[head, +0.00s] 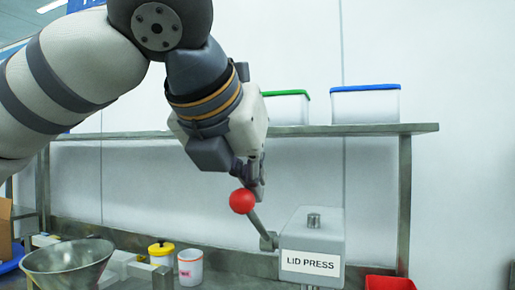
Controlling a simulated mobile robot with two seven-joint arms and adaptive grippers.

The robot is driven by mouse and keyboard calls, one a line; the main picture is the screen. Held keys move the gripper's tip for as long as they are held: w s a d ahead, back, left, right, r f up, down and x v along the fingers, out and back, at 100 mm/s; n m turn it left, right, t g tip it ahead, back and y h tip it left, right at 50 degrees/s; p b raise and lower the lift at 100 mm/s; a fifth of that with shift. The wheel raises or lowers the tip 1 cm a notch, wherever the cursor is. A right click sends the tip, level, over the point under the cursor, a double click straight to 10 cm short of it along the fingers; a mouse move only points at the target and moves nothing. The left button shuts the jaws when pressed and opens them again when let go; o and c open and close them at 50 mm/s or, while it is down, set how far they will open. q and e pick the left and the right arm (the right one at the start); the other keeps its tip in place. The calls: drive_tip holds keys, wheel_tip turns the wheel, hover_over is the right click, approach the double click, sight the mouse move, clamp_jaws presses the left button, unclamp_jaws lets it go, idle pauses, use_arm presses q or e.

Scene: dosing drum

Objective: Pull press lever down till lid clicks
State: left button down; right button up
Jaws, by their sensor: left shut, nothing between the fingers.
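The lid press (318,234) is a grey box with a "LID PRESS" label, right of centre on the bench. Its metal lever (259,225) slants up and to the left from a pivot on the box's left side. A red ball knob (242,201) tops the lever. My left gripper (257,190) is shut and empty, its fingers pointing down just behind and to the right of the knob. I cannot tell whether the fingers touch the knob or lever. My right gripper is not in view. No lid shows under the press.
A metal funnel (67,262) stands at the lower left, beside a yellow-lidded pot (161,250) and a white cup (190,266). A red bin (389,283) is at the lower right. Green-lidded (287,107) and blue-lidded (365,104) tubs stand on the shelf (390,129) behind.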

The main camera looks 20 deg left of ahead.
sight(247, 203)
use_arm(q)
drive_tip(key=shift+s+f, duration=0.65)
drive_tip(key=shift+f, duration=0.35)
drive_tip(key=shift+s+f, duration=0.2)
drive_tip(key=shift+f, duration=0.25)
drive_tip(key=shift+w+r, duration=0.95)
drive_tip(key=shift+r, duration=0.3)
drive_tip(key=shift+w+r, duration=0.9)
drive_tip(key=shift+r, duration=0.35)
drive_tip(key=w+r, duration=0.2)
drive_tip(key=w, duration=0.1)
drive_tip(key=w+r, duration=0.1)
drive_tip(key=shift+w+d, duration=0.1)
drive_tip(key=shift+w, duration=0.3)
drive_tip(key=shift+r, duration=0.1)
drive_tip(key=s+r, duration=0.4)
drive_tip(key=r, duration=0.4)
drive_tip(key=shift+s+r, duration=0.2)
drive_tip(key=shift+s, duration=0.2)
